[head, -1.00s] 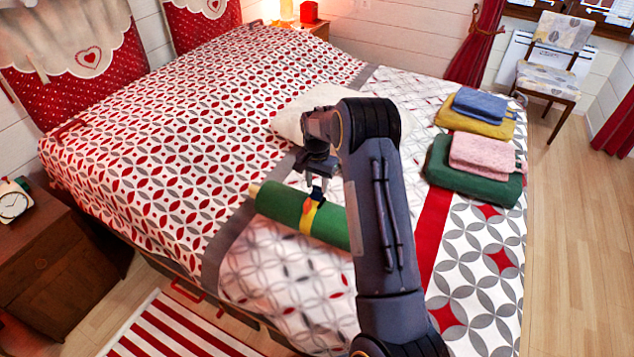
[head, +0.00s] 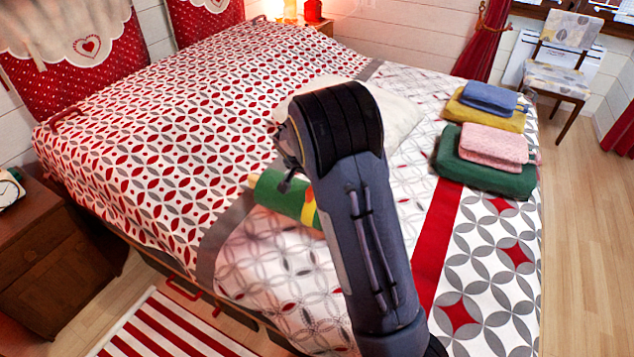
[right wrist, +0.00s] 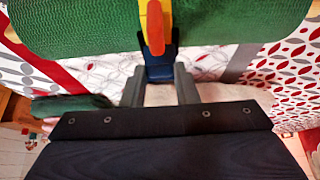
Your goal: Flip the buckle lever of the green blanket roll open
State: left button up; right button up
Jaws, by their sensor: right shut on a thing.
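The green blanket roll (head: 280,196) lies on the bed with a yellow strap (head: 309,207) around it. My right arm covers its right part in the head view. In the right wrist view the roll (right wrist: 90,28) fills the top, with the strap's buckle at its middle: a red-orange lever (right wrist: 155,28) and a dark blue part (right wrist: 159,68) below it. My right gripper (right wrist: 160,78) has a finger on each side of the blue part and is shut on it. In the head view the arm mostly hides this gripper. My left gripper is not in view.
A white pillow (head: 400,112) lies behind my right arm. Folded green (head: 478,176), pink (head: 494,142), yellow (head: 487,112) and blue (head: 489,97) textiles are stacked at the bed's right side. A wooden nightstand (head: 50,262) stands at the left.

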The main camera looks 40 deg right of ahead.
jog(key=shift+a, duration=0.1)
jog(key=o, duration=1)
jog(key=shift+p+v, duration=0.3)
jog(key=shift+v, duration=3.65)
jog(key=shift+s+f, duration=0.1)
